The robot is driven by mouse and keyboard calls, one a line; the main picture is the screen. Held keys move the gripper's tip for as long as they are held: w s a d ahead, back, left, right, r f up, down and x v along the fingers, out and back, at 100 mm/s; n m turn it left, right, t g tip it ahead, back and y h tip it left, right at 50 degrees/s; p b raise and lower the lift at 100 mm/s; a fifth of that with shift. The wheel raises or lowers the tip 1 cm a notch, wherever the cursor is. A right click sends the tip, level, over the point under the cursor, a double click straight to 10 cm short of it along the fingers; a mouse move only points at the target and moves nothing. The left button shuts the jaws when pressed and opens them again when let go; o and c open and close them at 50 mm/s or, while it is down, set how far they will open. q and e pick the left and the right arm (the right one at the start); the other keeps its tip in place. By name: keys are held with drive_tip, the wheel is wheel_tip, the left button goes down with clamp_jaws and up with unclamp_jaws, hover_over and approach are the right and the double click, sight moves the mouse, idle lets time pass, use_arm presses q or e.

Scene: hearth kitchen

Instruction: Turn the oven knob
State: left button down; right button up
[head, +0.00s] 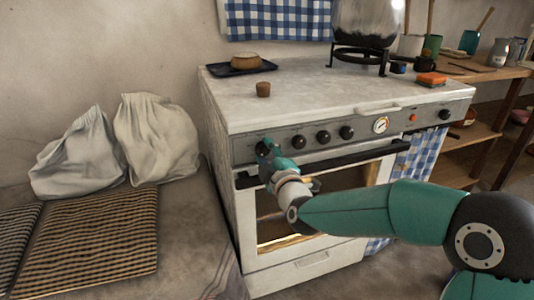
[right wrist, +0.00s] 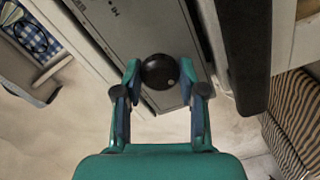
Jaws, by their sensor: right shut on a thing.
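The white stove (head: 320,90) has a grey control panel with a row of black knobs. My right gripper (head: 267,150) is at the leftmost knob, below the stove top's front edge. In the right wrist view my right gripper (right wrist: 160,82) has a finger on each side of the round black oven knob (right wrist: 159,71) and is shut on it. A small pale dot shows on the knob's face. In the head view the gripper mostly hides this knob. My left gripper is in neither view.
The black oven handle (head: 350,158) runs just below the knobs, close to my right gripper. A dial (head: 381,125) and more knobs sit to the right. White sacks (head: 155,138) and a woven mat (head: 100,232) lie on the left counter.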

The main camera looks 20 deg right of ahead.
drive_tip(key=shift+a+f, duration=0.2)
drive_tip(key=o, duration=1.1)
drive_tip(key=shift+o, duration=0.2)
drive_tip(key=shift+r, duration=0.1)
drive_tip(key=shift+d, duration=0.1)
drive_tip(key=s, duration=1.2)
drive_tip(key=shift+d, duration=0.2)
